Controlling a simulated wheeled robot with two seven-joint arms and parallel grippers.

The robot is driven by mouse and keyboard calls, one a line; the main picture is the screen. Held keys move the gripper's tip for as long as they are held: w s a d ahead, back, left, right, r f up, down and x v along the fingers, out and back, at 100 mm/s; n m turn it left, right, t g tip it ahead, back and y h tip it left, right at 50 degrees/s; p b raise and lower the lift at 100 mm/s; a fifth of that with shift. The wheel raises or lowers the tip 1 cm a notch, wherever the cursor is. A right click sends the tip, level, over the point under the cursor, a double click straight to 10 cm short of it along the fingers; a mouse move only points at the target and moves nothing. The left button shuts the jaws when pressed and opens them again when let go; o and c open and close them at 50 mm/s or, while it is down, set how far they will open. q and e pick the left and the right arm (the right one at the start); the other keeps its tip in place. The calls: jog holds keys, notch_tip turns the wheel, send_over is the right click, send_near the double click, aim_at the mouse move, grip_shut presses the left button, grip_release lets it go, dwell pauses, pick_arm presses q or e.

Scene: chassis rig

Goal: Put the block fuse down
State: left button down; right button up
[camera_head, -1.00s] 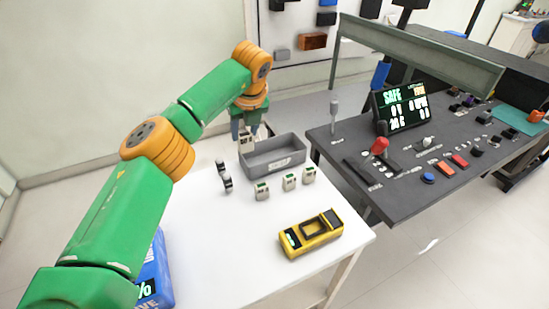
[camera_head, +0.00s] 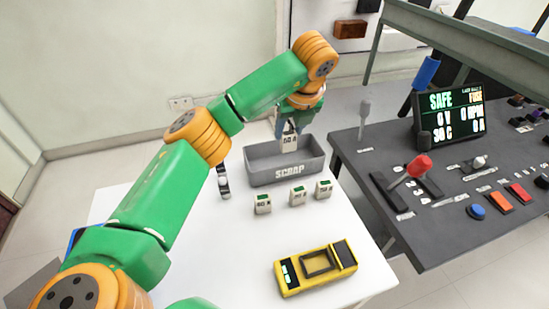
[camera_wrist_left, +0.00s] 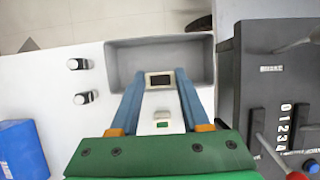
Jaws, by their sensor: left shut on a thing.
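My left gripper (camera_head: 289,130) is shut on a white block fuse (camera_head: 289,143). It holds the fuse over the grey bin marked SCRAP (camera_head: 262,179), toward its back. In the left wrist view the fuse (camera_wrist_left: 161,104) sits between the two blue fingers, with the bin (camera_wrist_left: 122,62) beneath and beyond it. I cannot tell how far the fuse is above the bin floor. Three similar fuses (camera_head: 263,204), (camera_head: 297,196), (camera_head: 323,189) stand in a row on the white table in front of the bin. My right gripper is out of view.
A yellow meter (camera_head: 315,268) lies near the front of the white table (camera_head: 220,250). Small black-and-silver cylinders (camera_head: 223,181) stand left of the bin. A dark console (camera_head: 430,225) with a red-knobbed lever (camera_head: 419,166) and a lit screen (camera_head: 450,112) borders the right.

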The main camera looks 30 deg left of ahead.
pick_arm(q)
jog(key=a+f, duration=0.1)
jog(key=f, duration=0.1)
jog(key=s+a+f+p, duration=0.1)
jog(key=f, duration=0.1)
jog(key=a+f, duration=0.1)
jog(key=f, duration=0.2)
jog(key=shift+s+a, duration=0.2)
jog(key=shift+a, duration=0.1)
jog(key=shift+w+f, duration=0.1)
jog(key=shift+f, duration=0.35)
jog(key=shift+c, duration=1.9)
grip_release()
jog(key=p+v, duration=0.1)
jog(key=v, duration=1.1)
jog(key=shift+p, duration=0.4)
